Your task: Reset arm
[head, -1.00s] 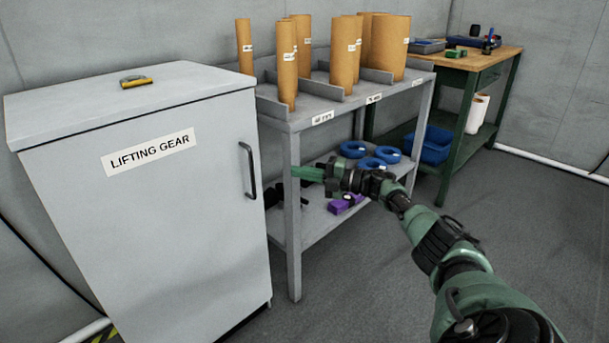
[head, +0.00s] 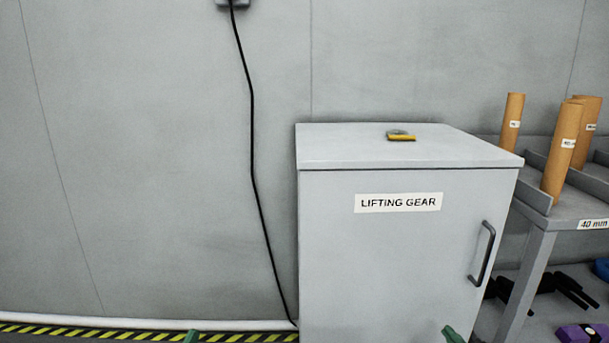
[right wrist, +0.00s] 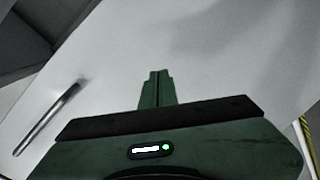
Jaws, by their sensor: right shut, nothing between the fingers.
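My right gripper (head: 453,334) shows only as a green tip at the bottom edge of the head view, in front of the lower part of the grey cabinet door. In the right wrist view its green fingers (right wrist: 155,84) are together, with nothing between them. The pale cabinet door (right wrist: 210,60) fills most of the space beyond them, and the door's handle (right wrist: 48,118) is to their left. What seems to be my left gripper (head: 190,338) is a small green tip at the bottom edge, left of the cabinet; its jaws are hidden.
The cabinet (head: 385,260) labelled LIFTING GEAR is closed, with a yellow-and-grey object (head: 401,136) on top. To its right a shelf unit (head: 565,213) holds brown tubes (head: 561,150). A black cable (head: 254,150) hangs down the wall. A black-and-yellow floor stripe (head: 90,333) runs along the wall's foot.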

